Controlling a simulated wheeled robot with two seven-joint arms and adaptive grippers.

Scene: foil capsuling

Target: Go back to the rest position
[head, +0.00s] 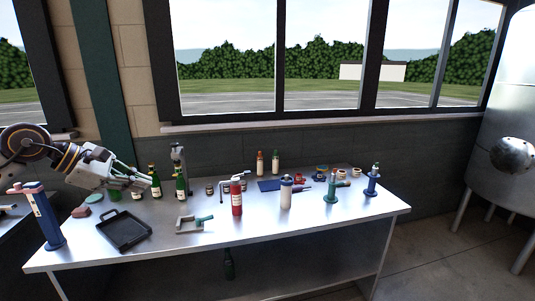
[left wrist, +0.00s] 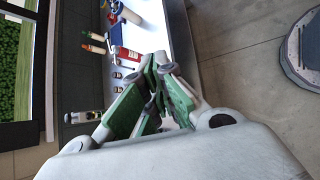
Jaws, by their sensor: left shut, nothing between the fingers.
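My left gripper (head: 134,176) comes in from the left in the head view, raised above the back left part of the metal table (head: 270,228). Its fingers are shut with nothing between them. In the left wrist view the gripper's green-padded fingers (left wrist: 160,75) are closed together, pointing toward the bench items. Dark green bottles with gold tops (head: 156,183) stand just behind and beside the fingertips in the head view. I cannot tell if the gripper touches them. My right gripper does not show in either view.
A blue stand (head: 47,218) and black tray (head: 124,231) occupy the table's left. A red bottle (head: 236,197), white bottle (head: 286,193), grey clamp (head: 192,223), and green and blue tools (head: 331,186) stand farther right. The front middle edge is clear.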

